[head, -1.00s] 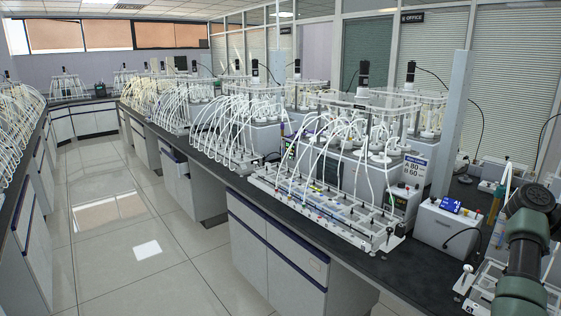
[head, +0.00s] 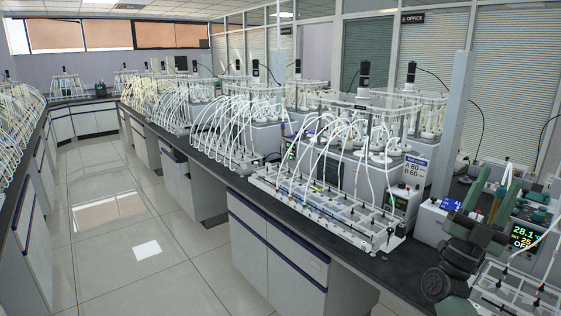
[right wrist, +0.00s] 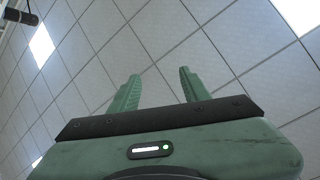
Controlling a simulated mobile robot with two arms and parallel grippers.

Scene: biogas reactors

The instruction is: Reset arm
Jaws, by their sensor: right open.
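My right gripper (head: 489,196) is at the lower right of the head view, in front of a white box unit, with its green fingers pointing up. In the right wrist view its two green fingers (right wrist: 158,90) stand apart with nothing between them, against the ceiling. My right arm bends up from the bottom right corner. My left gripper is not in view.
A black bench (head: 395,268) carries reactor units with white tubes and a white tube rack (head: 330,212). A temperature display (head: 525,236) stands right of my gripper, above another white rack (head: 515,288). The tiled aisle (head: 115,240) at left is clear.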

